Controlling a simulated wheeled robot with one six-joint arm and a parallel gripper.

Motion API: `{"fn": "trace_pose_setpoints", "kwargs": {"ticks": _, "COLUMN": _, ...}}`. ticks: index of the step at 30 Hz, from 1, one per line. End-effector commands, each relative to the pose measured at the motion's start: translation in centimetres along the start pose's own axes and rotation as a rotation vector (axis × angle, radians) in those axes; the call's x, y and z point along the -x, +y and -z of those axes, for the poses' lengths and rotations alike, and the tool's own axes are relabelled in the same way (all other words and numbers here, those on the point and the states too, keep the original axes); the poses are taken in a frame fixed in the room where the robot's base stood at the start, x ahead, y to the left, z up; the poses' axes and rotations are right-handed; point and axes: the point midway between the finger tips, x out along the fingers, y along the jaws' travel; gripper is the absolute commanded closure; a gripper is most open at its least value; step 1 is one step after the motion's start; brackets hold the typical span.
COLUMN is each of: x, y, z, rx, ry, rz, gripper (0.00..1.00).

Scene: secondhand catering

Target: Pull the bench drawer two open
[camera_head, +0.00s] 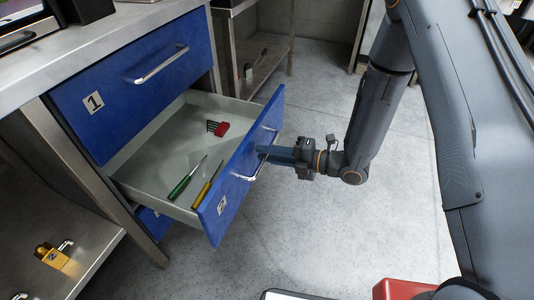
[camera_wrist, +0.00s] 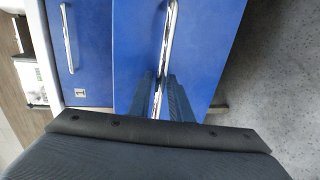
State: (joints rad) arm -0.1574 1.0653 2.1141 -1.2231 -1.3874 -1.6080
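Bench drawer two (camera_head: 222,201) has a blue front with a "2" label and is pulled well out below drawer one (camera_head: 135,85), which is closed. Its metal handle (camera_head: 262,163) also shows in the wrist view (camera_wrist: 168,40). My gripper (camera_head: 264,151) is at this handle, with its two fingers (camera_wrist: 161,88) on either side of the bar, close about it. The fingers hide part of the handle in the head view.
In the drawer lie a green screwdriver (camera_head: 181,187), a yellow screwdriver (camera_head: 202,192) and a red item (camera_head: 217,128). A yellow padlock-like object (camera_head: 50,256) sits on the lower shelf at left. The floor (camera_head: 290,225) before the drawer is clear.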

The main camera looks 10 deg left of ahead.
Motion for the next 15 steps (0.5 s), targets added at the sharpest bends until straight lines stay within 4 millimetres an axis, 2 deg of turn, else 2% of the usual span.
{"fn": "trace_pose_setpoints", "kwargs": {"ticks": 4, "x": 0.2, "y": 0.0, "z": 0.0, "rx": -0.001, "ry": 0.000, "rz": 0.000, "gripper": 0.81}}
{"fn": "trace_pose_setpoints", "kwargs": {"ticks": 7, "x": 1.2, "y": 0.0, "z": -0.1, "rx": -0.002, "ry": -0.003, "rz": 0.001, "gripper": 0.81}}
{"fn": "trace_pose_setpoints", "kwargs": {"ticks": 15, "x": 5.6, "y": 0.1, "z": -0.1, "rx": -0.002, "ry": -0.005, "rz": 0.000, "gripper": 0.81}}
